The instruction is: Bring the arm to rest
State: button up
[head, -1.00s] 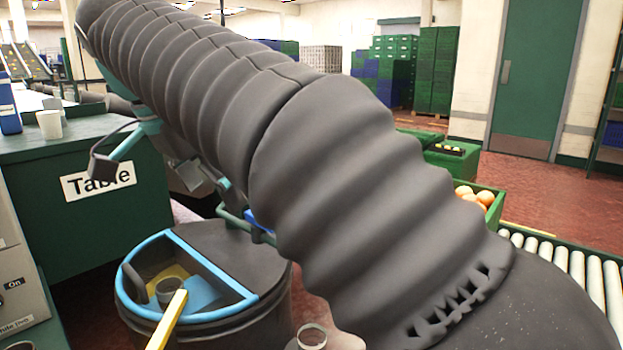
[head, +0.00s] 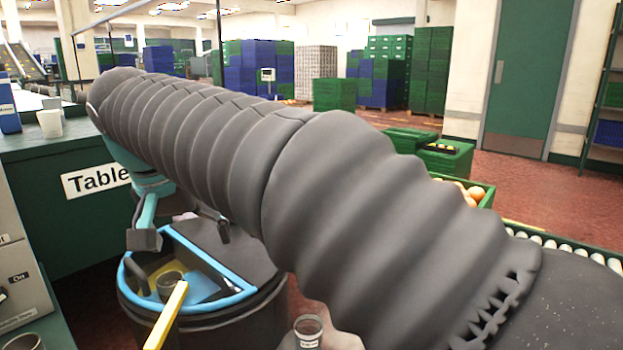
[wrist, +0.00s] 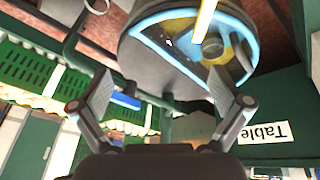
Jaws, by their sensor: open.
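My arm, in a dark grey ribbed sleeve, crosses the head view from lower right to upper left. In the wrist view my gripper (wrist: 165,95) has its two fingers wide apart, with nothing between them. The round bin (head: 205,325) with a blue-edged opening stands below the arm. It also shows at the top of the wrist view (wrist: 150,65), beyond the fingers.
The green table (head: 100,235) with its label stands left, bearing a white cup (head: 49,124). A yellow bar (head: 166,315) juts over the bin. A clear cup (head: 308,328) is at the bottom. A green crate of oranges (head: 487,194) sits right, by the roller conveyor (head: 565,247).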

jog(key=s+d+f+n+y, duration=0.1)
jog(key=s+d+f+n, duration=0.1)
jog(key=d+f, duration=0.55)
jog(key=s+d+f+n+y, duration=0.15)
jog(key=d+f, duration=0.35)
jog(key=d, duration=0.5)
jog(key=s+d+f+m+h, duration=0.1)
jog(key=s+d, duration=0.3)
jog(key=d, duration=0.4)
jog(key=s+d+f+m+t+h, duration=0.1)
jog(key=s+d+f+m, duration=0.3)
jog(key=d, duration=0.4)
jog(key=shift+s+d+t, duration=0.3)
jog(key=shift+s+d, duration=0.05)
jog(key=shift+s, duration=0.45)
